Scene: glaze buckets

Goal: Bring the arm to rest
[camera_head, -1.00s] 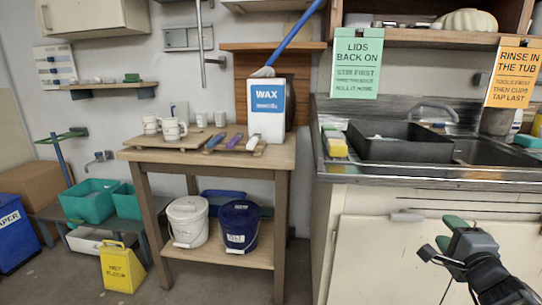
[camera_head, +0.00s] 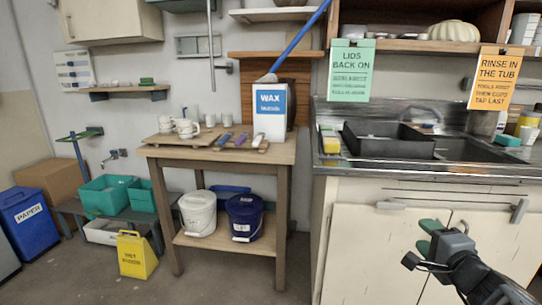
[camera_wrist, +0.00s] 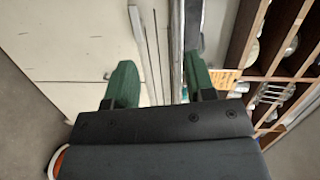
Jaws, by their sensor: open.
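My gripper (camera_head: 432,238) is at the lower right in the head view, in front of the pale cupboard doors (camera_head: 362,250) under the sink. In the wrist view my gripper (camera_wrist: 160,85) shows two green fingers spread apart with nothing between them. A white bucket (camera_head: 198,213) and a dark blue bucket (camera_head: 244,217) stand on the lower shelf of the wooden table (camera_head: 282,158), well to the left of my gripper.
The sink counter (camera_head: 420,172) edge and a cupboard handle (camera_head: 519,211) are near my arm. The floor before the table is clear.

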